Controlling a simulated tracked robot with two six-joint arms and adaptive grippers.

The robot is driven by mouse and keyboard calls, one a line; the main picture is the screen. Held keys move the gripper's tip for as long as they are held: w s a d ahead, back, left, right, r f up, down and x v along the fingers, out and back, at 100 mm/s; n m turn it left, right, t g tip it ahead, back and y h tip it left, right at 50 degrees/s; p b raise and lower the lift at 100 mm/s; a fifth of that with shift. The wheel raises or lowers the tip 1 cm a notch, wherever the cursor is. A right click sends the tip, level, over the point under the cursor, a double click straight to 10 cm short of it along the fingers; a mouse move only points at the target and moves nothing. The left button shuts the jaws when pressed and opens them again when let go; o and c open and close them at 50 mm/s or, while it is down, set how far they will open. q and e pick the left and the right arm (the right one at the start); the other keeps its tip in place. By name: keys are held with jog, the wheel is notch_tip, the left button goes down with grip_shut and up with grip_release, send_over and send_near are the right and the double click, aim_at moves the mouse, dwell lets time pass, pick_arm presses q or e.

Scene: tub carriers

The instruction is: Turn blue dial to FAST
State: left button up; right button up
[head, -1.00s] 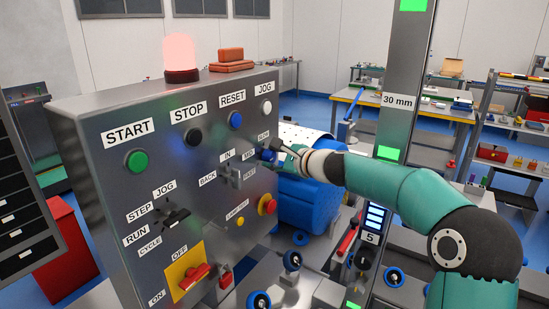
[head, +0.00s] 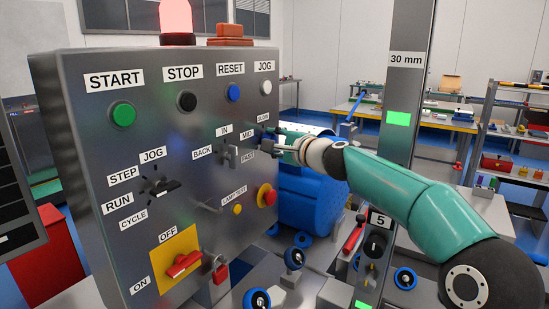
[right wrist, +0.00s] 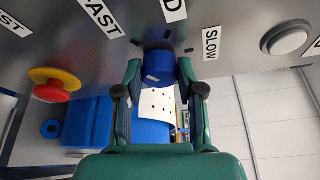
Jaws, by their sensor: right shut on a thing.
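The blue dial (right wrist: 160,65) is on the grey control panel, between the fingers of my right gripper in the right wrist view. My right gripper (right wrist: 161,88) is shut on it, one finger on each side. The FAST (right wrist: 100,17), MID (right wrist: 173,10) and SLOW (right wrist: 210,43) labels lie around the dial. In the head view my right gripper (head: 275,143) reaches the panel's right edge and hides most of the dial. The FAST label (head: 248,155) is just below and left of it there. I cannot tell which label the dial points to. My left gripper is not in view.
The panel also carries an IN/BACK lever (head: 229,155) left of my gripper and a red emergency button (head: 267,195) below it. A white JOG button (head: 266,87) is above. A grey post (head: 404,90) stands behind my right arm.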

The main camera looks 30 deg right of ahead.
jog(key=shift+a+f, duration=0.1)
jog(key=shift+f, duration=0.15)
jog(key=o, duration=1.1)
jog(key=shift+r, duration=0.1)
jog(key=shift+o, duration=0.2)
jog(key=shift+s, duration=0.1)
jog(key=s+r, duration=0.1)
jog(key=s, duration=1)
jog(key=shift+s, duration=0.35)
